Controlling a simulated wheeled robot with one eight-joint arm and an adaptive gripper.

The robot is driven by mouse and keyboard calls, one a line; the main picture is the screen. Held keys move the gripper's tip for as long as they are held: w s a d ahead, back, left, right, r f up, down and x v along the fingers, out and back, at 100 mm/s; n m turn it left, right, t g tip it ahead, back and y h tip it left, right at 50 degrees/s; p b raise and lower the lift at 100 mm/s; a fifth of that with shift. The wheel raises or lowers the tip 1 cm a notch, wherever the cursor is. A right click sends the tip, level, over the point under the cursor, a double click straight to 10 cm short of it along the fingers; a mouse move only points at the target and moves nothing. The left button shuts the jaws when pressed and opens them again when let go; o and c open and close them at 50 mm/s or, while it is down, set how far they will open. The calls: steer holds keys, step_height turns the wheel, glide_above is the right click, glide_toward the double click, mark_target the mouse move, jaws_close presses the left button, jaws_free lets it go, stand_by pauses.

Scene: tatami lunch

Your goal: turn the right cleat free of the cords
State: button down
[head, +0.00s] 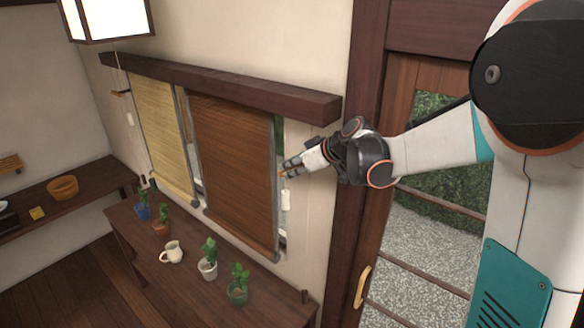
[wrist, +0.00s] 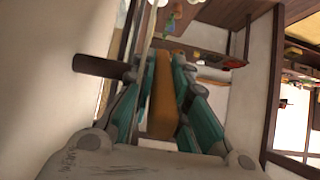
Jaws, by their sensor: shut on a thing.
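My gripper (head: 288,168) is at the wall beside the right end of the brown blind (head: 235,160). In the wrist view its teal fingers (wrist: 165,100) are shut on the right cleat (wrist: 163,92), an orange-brown wooden bar lying lengthwise between them. In the head view the fingers hide most of this cleat. A pale cord (wrist: 143,38) runs near the cleat's far end in the wrist view; I cannot tell whether it still loops around the cleat. A white tag (head: 286,200) hangs just below my gripper. The left cleat (head: 121,93) is on the wall by the yellow blind (head: 160,130).
A dark rail (head: 230,85) runs above both blinds. Below, a long wooden table (head: 190,262) bears several potted plants and a white jug (head: 172,252). A framed glass door (head: 430,230) stands right of my gripper. A dark rod (wrist: 103,67) is left of the fingers.

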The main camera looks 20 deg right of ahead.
steer(key=c, duration=1.6)
jaws_free()
steer(key=shift+o, duration=0.2)
steer(key=v, duration=1.2)
steer(key=shift+o, duration=0.4)
